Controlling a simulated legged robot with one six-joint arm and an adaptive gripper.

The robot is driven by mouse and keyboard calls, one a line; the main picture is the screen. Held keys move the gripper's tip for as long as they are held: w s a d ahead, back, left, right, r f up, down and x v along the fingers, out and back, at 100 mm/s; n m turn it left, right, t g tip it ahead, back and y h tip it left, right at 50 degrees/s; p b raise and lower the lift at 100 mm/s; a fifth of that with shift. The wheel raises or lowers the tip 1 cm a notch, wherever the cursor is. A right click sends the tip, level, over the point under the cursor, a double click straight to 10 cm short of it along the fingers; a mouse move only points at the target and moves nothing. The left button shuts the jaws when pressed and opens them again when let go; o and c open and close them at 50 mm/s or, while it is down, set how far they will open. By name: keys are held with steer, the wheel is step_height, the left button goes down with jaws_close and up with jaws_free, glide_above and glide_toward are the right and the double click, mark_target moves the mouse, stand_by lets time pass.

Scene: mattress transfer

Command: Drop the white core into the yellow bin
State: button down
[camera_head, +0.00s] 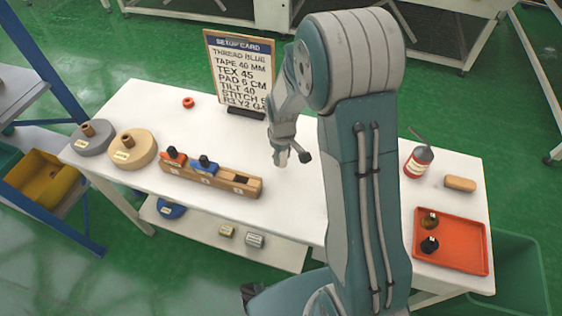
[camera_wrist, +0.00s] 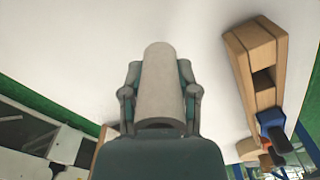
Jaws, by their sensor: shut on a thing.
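The white core (camera_wrist: 158,80), a pale plain cylinder, sits between the two fingers of my gripper (camera_wrist: 160,100) in the wrist view. The fingers are shut on its sides, and it points away from the palm. In the head view my gripper (camera_head: 289,156) hangs above the middle of the white table, right of the wooden block; the core is hard to make out there. The yellow bin (camera_head: 62,188) stands on the blue-framed rack at the far left, well apart from my gripper. Something brownish shows inside it.
A wooden block (camera_head: 222,186) with orange and blue pieces, grey (camera_head: 92,147) and tan (camera_head: 142,157) discs, a setup card (camera_head: 240,75), a red-labelled bottle (camera_head: 418,161) and an orange tray (camera_head: 473,245) stand on the table. A green bin (camera_head: 520,262) is at right. Green floor separates table and rack.

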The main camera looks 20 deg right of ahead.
mark_target(280, 170)
steer(key=shift+w+f, duration=0.4)
steer(key=shift+f, duration=0.05)
steer(key=f, duration=0.3)
steer(key=shift+a+f, duration=0.1)
steer(key=shift+a, duration=0.2)
steer(key=shift+d, duration=0.15)
steer(key=shift+c, duration=1.8)
jaws_free()
steer(key=shift+f, duration=0.1)
